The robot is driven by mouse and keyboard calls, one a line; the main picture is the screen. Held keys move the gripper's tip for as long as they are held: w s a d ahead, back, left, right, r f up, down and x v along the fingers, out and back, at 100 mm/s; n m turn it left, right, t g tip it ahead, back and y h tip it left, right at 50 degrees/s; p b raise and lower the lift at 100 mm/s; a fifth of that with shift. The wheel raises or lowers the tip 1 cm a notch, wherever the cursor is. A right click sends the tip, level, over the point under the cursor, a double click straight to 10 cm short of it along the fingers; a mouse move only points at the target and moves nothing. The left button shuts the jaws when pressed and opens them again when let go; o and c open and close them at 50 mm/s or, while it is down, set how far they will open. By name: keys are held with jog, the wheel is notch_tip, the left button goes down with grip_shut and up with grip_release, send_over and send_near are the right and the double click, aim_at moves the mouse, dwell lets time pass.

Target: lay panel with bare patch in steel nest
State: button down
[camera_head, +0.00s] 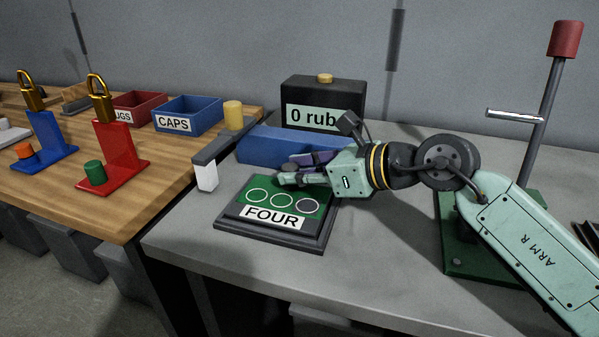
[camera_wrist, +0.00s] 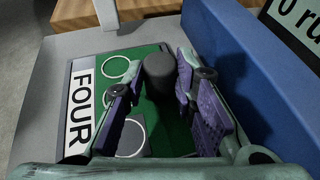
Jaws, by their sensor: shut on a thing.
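A green panel (camera_head: 272,193) with a white FOUR label lies flat on a dark grey stepped base (camera_head: 265,242) on the grey table. Its circle at the right end is filled grey, a bare patch (camera_head: 307,205); the other circles are green inside white outlines. My gripper (camera_head: 290,172) is over the back edge of the panel. In the wrist view its purple pads are shut on a dark round knob (camera_wrist: 158,70) standing on the panel (camera_wrist: 150,58). The grey patch (camera_wrist: 132,138) shows beside the left finger. I cannot tell whether the panel touches the base all round.
A long blue block (camera_head: 262,147) stands close behind the panel. Behind it is a black box (camera_head: 320,95) reading "0 rub". A grey bar with a yellow knob (camera_head: 233,114) is at left. A green-based post with a red top (camera_head: 566,38) stands right. The table front is clear.

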jog(key=shift+f+b, duration=0.25)
jog(key=shift+b, duration=0.15)
dwell(0.3)
jog(key=c, duration=1.2)
grip_release()
jog(key=shift+d, duration=0.1)
jog(key=v, duration=1.2)
jog(key=shift+f, duration=0.1)
